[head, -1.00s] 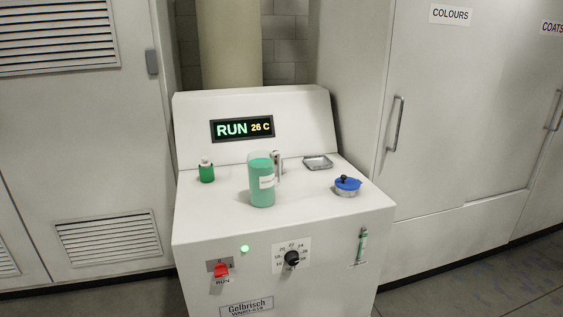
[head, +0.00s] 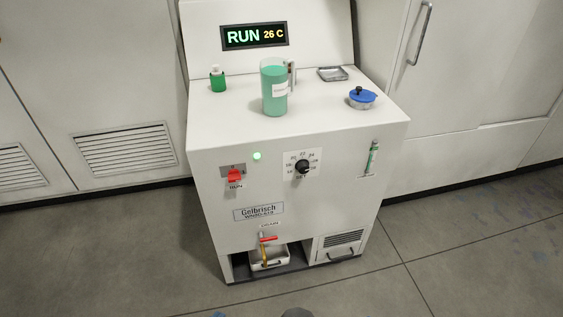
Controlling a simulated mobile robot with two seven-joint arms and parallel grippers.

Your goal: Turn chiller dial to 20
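The chiller (head: 225,205) is a white cabinet with a sloped back panel. Its black dial knob (head: 302,166) sits on a white scale plate on the front face. Numbers, including what looks like 22 and 24, ring the knob, but the pointer's exact setting is too small to tell. The display (head: 254,36) reads RUN in green and 26 C in yellow. Neither of my grippers shows in the head view.
A red RUN switch (head: 234,175) and a lit green lamp (head: 257,156) are left of the dial; a sight tube (head: 372,157) is right. A jug of green liquid (head: 274,92), green bottle (head: 218,80) and blue-lidded pot (head: 362,98) stand on top. The floor (head: 130,250) in front looks clear.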

